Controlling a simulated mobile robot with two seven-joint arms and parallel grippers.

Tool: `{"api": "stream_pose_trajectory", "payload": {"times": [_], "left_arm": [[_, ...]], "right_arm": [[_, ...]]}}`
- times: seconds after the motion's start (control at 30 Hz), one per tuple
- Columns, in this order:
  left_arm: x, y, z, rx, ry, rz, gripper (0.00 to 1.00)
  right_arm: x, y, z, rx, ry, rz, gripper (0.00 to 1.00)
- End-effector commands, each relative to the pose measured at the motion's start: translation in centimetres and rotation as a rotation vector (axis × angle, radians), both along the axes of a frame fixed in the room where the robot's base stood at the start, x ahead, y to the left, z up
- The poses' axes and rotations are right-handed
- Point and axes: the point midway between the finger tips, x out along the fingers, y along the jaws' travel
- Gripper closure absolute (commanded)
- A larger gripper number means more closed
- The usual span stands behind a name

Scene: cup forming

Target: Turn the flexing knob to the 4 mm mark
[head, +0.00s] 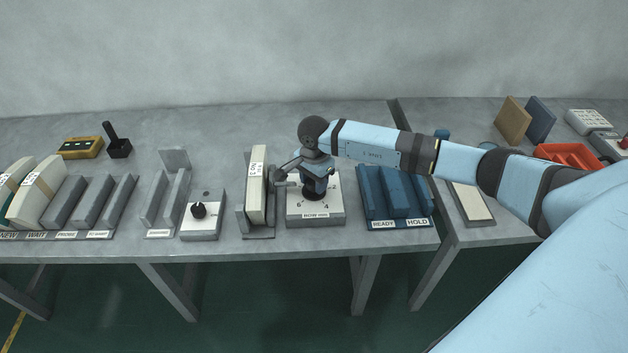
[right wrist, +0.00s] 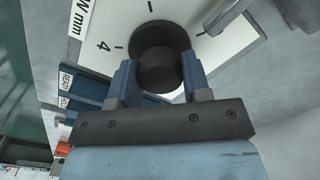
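The dark round knob (head: 313,193) stands on a white-faced block (head: 297,211) with numbered marks and a label ending in "mm" on its front edge. In the right wrist view the knob (right wrist: 160,66) sits between the two blue fingers of my right gripper (right wrist: 159,75). Both fingers appear to touch its sides. My right gripper (head: 313,184) comes down onto it from above in the head view. The 4 mark (right wrist: 104,46) shows on the face beside the left finger. The knob's pointer is not visible. My left gripper is not in view.
A slotted holder with an upright white card pack (head: 257,184) stands close left of the block. A blue READY/HOLD rack (head: 401,223) stands close right. A smaller block with another black knob (head: 199,210) is further left. Grey bench (head: 225,130) behind is mostly clear.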

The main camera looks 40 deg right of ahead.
Motion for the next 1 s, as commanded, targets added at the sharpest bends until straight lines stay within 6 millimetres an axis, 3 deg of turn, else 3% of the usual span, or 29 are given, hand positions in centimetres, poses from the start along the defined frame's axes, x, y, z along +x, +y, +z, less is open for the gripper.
{"api": "stream_pose_trajectory", "payload": {"times": [0.43, 1.0], "left_arm": [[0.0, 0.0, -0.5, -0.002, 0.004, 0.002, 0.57], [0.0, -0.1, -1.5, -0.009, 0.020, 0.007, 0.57]], "right_arm": [[0.0, 0.0, 0.0, -0.001, -0.001, -0.111, 0.80], [0.0, 0.0, -0.1, -0.001, 0.000, -0.621, 0.80]]}}
